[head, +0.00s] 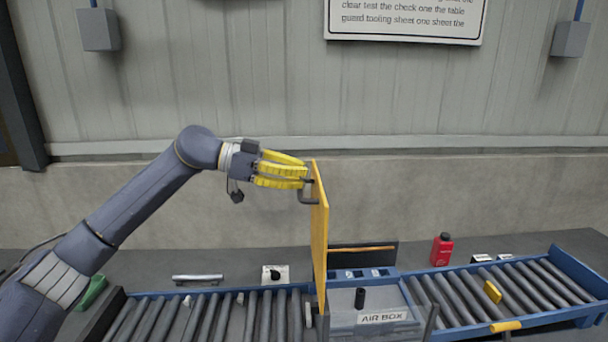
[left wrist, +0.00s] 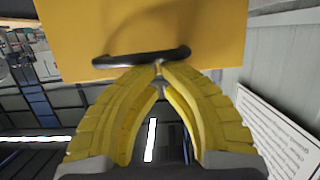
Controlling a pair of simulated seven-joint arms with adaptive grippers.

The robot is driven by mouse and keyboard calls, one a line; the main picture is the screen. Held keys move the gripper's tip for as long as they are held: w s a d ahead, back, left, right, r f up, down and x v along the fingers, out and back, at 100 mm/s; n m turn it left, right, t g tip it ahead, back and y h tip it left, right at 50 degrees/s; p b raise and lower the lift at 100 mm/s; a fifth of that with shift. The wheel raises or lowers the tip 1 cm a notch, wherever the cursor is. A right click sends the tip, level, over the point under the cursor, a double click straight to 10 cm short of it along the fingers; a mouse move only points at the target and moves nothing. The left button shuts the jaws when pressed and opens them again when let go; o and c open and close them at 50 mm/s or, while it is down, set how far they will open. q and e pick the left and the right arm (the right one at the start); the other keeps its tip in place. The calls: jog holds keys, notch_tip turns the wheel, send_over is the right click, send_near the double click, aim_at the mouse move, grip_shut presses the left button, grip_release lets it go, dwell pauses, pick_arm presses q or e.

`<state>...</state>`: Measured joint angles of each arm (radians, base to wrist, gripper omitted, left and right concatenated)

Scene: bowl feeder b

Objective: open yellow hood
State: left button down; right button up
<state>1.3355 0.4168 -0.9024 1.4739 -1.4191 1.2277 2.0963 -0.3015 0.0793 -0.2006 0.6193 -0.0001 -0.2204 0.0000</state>
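The yellow hood (head: 320,240) stands upright, seen nearly edge-on, at the left side of the clear box labelled AIR BOX (head: 383,317). Its dark handle (head: 308,196) sticks out on the left face near the top. My left gripper (head: 305,172) is at the hood's upper left, beside the handle. In the left wrist view, its yellow fingertips (left wrist: 158,65) come together right at the handle (left wrist: 140,58), with no clear grip around the bar. The hood (left wrist: 140,30) fills the upper part of that view. My right gripper is not in view.
Roller conveyors lie left (head: 205,315) and right (head: 520,290) of the box. A red bottle (head: 442,250) stands behind the right conveyor, and a small yellow piece (head: 492,291) lies on it. A white switch box (head: 275,274) and a metal bar (head: 197,278) are behind the left conveyor.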

pick_arm(q)
jog(key=shift+f, duration=0.3)
